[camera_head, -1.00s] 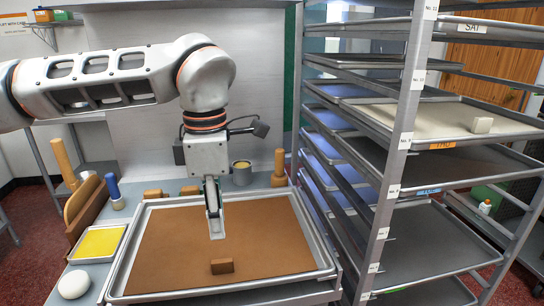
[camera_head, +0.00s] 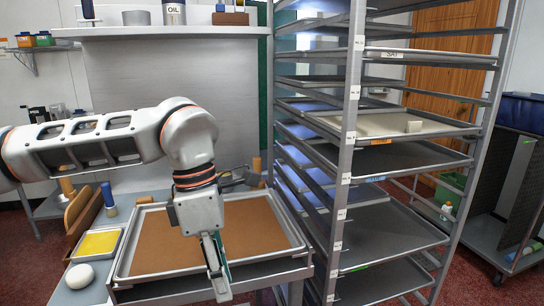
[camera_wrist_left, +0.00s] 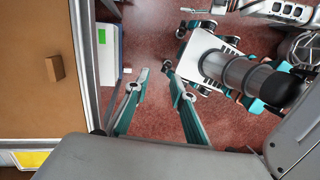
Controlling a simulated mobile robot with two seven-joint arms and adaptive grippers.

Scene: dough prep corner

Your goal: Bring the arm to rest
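My left gripper (camera_head: 217,284) hangs fingers down at the front edge of the tray in the head view. In the left wrist view its fingers (camera_wrist_left: 156,70) are apart, with only red floor seen between them. It holds nothing. The tray (camera_head: 124,268) with a brown mat (camera_head: 155,245) lies behind and beside it. A small brown block (camera_wrist_left: 55,66) sits on the mat in the left wrist view; in the head view my gripper and wrist seem to hide it. My right gripper is not seen.
A tall rack (camera_head: 349,130) of trays stands close on the right. A yellow tray (camera_head: 97,243) and a white dough ball (camera_head: 79,276) lie left of the big tray. A shelf (camera_head: 180,33) runs above. Red floor shows in front of the table.

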